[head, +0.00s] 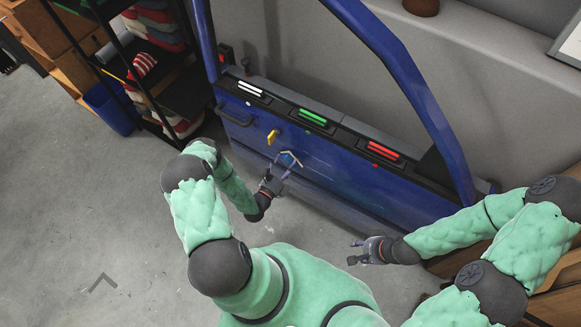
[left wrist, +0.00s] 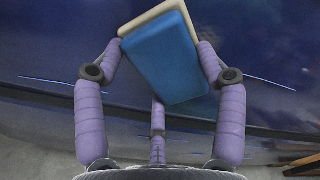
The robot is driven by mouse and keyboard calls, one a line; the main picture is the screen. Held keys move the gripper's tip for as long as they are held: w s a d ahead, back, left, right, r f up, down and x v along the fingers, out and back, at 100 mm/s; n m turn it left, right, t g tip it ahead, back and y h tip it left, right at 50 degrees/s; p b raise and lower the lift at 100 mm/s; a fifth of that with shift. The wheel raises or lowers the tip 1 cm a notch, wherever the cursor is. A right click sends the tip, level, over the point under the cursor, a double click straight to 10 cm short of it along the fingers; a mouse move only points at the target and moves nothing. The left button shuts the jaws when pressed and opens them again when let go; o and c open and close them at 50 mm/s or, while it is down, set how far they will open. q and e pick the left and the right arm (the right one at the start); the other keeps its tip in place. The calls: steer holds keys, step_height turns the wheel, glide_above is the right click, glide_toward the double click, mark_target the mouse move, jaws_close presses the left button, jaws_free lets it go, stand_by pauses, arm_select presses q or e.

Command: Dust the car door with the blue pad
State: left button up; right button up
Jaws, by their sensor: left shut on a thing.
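The blue car door (head: 335,165) stands upright against the wall, with its window frame above. My left gripper (head: 280,168) is in front of the door's lower panel. In the left wrist view, my left gripper (left wrist: 160,75) is shut on the blue pad (left wrist: 160,60), which has a cream-coloured layer along one side. The door surface (left wrist: 50,45) is behind the pad there; I cannot tell whether the pad touches it. My right gripper (head: 358,252) hangs low over the floor, apart from the door; its fingers are too small to read.
A black shelf rack (head: 118,45) with folded cloths stands at the left, beside a blue bin (head: 108,108). Grey floor (head: 80,200) is clear at the left.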

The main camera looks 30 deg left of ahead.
mark_target(306, 165)
arm_select(q)
steer(key=shift+a, duration=0.25)
steer(key=shift+w+r, duration=0.15)
steer(key=shift+d+p, duration=0.45)
steer(key=shift+d, duration=3.3)
steer(key=shift+s+d+p, duration=0.15)
steer(key=shift+s+d, duration=0.1)
steer(key=shift+d, duration=0.65)
steer(key=shift+s+d+p, duration=0.15)
steer(key=shift+s+d, duration=0.05)
steer(key=shift+d, duration=0.7)
steer(key=shift+a, duration=0.15)
